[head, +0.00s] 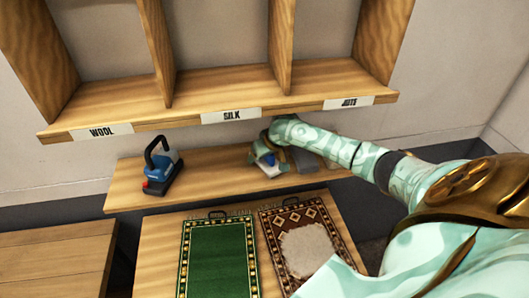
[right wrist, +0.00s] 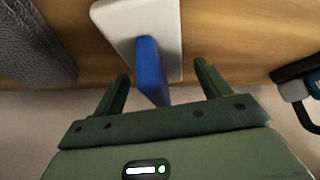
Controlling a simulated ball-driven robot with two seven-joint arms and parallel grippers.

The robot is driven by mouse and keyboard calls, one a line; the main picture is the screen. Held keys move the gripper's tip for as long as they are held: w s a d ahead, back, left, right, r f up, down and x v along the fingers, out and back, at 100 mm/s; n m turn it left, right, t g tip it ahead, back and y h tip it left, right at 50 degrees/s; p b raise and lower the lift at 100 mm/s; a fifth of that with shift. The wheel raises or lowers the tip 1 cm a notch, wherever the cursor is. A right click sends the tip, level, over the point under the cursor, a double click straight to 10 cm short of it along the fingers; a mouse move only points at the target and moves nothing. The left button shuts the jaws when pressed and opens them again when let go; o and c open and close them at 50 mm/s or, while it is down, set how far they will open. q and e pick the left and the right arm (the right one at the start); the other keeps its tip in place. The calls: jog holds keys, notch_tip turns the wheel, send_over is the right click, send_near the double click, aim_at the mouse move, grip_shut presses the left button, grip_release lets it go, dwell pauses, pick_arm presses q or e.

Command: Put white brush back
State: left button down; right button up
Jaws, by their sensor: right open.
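The white brush (right wrist: 110,22), a white block with a blue handle (right wrist: 150,65), lies on the low wooden shelf (head: 125,185). It also shows, partly covered, in the head view (head: 270,170). My right gripper (right wrist: 161,74) is open over the brush, with one finger on each side of the blue handle and visible gaps to it. In the head view my right gripper (head: 266,155) is small and partly hidden by its own arm. My left gripper is not in view.
A blue and black handled machine (head: 162,168) stands left on the low shelf. A grey textured thing (right wrist: 35,45) lies beside the brush. Above is a cubby rack labelled WOOL, SILK (head: 231,115) and JUTE. A green rug (head: 218,258) and a brown patterned rug (head: 283,220) lie in front.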

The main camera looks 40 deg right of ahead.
jog(key=shift+s+r, duration=0.25)
jog(key=shift+r, duration=0.25)
jog(key=s+a, duration=0.1)
jog(key=s, duration=1.1)
jog(key=shift+a+r, duration=0.15)
jog(key=shift+a, duration=0.1)
